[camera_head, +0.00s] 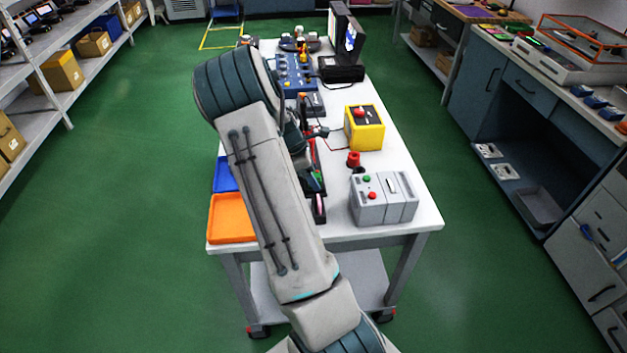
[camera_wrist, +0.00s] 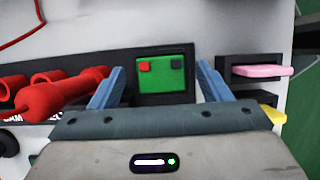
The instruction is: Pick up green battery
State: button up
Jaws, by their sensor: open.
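The green battery (camera_wrist: 163,73) shows in the wrist view as a green face with a small red and a small dark square on it, sitting in a black slot. My gripper (camera_wrist: 160,88) is open, with one blue finger to the left of the green battery and one to the right. The fingers appear apart from it, and nothing is held. In the head view my arm covers most of this area, and I cannot make out the gripper's fingers there.
Red cylindrical plugs (camera_wrist: 65,92) lie just left of the gripper, and a pink piece (camera_wrist: 262,71) sits in a slot to the right. On the white table stand a grey button box (camera_head: 383,200), a yellow emergency-stop box (camera_head: 364,127) and an orange tray (camera_head: 231,218).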

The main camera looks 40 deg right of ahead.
jog(key=c, duration=1.2)
jog(key=shift+r, duration=0.15)
